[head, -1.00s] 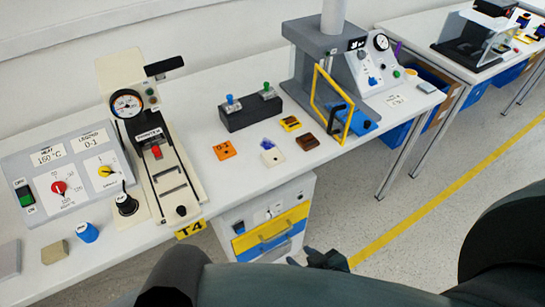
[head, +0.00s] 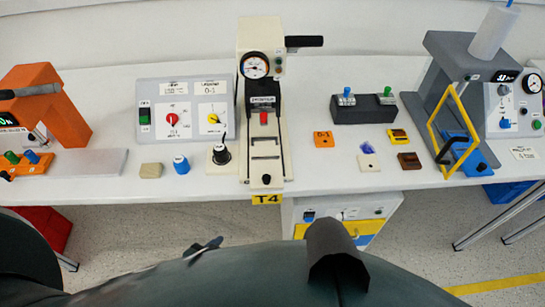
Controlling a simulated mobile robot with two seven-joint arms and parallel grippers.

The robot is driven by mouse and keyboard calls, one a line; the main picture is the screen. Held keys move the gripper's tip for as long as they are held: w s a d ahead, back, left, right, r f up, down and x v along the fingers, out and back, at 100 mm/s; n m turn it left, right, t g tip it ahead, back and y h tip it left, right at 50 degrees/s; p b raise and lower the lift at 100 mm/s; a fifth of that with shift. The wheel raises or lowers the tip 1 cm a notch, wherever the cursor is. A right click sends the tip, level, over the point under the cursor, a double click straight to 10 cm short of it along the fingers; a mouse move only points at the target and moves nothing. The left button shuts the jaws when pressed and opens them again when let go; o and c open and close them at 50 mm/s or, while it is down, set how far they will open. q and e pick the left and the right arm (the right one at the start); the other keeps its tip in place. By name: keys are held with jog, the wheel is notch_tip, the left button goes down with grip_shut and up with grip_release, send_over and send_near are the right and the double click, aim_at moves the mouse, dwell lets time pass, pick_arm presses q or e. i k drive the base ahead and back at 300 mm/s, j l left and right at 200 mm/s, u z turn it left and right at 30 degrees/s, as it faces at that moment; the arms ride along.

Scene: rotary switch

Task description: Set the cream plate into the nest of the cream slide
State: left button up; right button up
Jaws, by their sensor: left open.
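The cream plate (head: 368,164) lies on the table, right of the cream press. It is small and square, with a dark mark, and a blue piece (head: 367,148) lies at its back edge; whether they touch I cannot tell. The cream slide (head: 266,171) is at the front of the cream press (head: 261,38), near the table's front edge. Dark-edged openings show in it, and no plate shows there. My left gripper (head: 208,246) is open, low in front of the table, well away from plate and slide, partly hidden by my body. My right gripper is out of view.
Orange (head: 324,140), yellow (head: 398,136) and brown (head: 409,160) plates lie near the cream plate. Behind them is a dark block with knobs (head: 363,108). A grey press with a yellow frame stands right; a control box (head: 184,110) and black knob (head: 221,154) stand left.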

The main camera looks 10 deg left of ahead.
aim_at(266, 162)
jog(key=i+l+u, duration=0.3)
jog(key=l, duration=1.35)
jog(key=l+u, duration=0.3)
jog(key=l, duration=1.3)
